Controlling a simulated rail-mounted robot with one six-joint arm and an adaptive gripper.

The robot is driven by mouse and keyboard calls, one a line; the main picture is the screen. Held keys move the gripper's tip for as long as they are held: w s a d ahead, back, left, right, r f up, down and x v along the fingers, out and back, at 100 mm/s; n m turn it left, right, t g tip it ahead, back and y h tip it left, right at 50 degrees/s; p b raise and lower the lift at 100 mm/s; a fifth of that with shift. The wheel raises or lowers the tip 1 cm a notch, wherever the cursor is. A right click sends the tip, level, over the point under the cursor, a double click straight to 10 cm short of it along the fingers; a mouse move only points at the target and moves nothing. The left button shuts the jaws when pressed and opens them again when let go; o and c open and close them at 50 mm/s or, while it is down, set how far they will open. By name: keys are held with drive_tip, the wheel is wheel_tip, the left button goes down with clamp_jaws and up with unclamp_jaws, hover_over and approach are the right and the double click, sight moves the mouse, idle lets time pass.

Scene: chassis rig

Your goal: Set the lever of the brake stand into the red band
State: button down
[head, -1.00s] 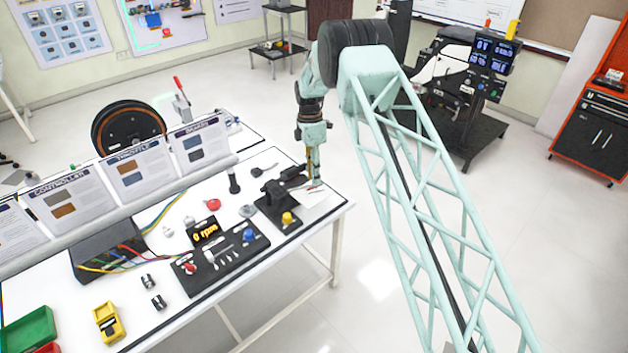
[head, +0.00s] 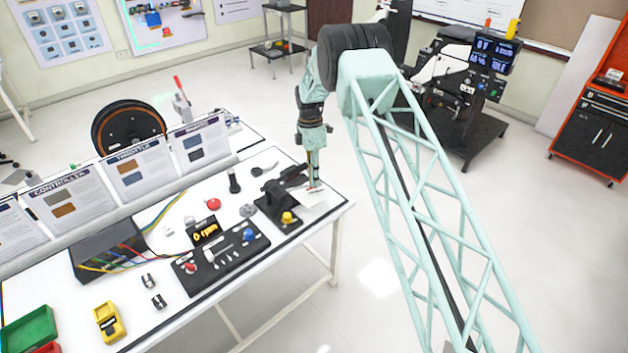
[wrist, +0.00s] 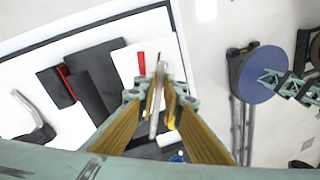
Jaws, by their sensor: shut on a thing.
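The brake stand (head: 272,208) is a black block near the right end of the white table, with a white plate (head: 314,200) beside it. My gripper (head: 315,186) reaches down over this plate. In the wrist view, my gripper (wrist: 160,105) is shut on the grey metal lever (wrist: 154,118), which stands between its brown finger pads. The red band (wrist: 141,63) is a short strip on the white plate, just left of the lever's tip and apart from it in this view. The lower part of the lever is partly hidden by the fingers.
A yellow knob (head: 287,217) stands close in front of the brake stand. The table's right edge is close to my gripper, with open floor beyond.

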drive_tip(key=w+n, duration=0.1)
drive_tip(key=w+a+n+b, duration=0.1)
drive_tip(key=shift+w+a+n+b, duration=0.15)
drive_tip(key=shift+w+n+b, duration=0.1)
drive_tip(key=shift+n+b, duration=0.05)
idle(0.4)
drive_tip(key=c, duration=2.7)
unclamp_jaws()
drive_tip(key=shift+c, duration=0.2)
drive_tip(key=shift+r, duration=0.15)
wheel_tip(320, 180, up, 12)
drive_tip(key=w+a, duration=0.1)
drive_tip(key=shift+w+f, duration=0.2)
drive_tip(key=shift+w, duration=0.15)
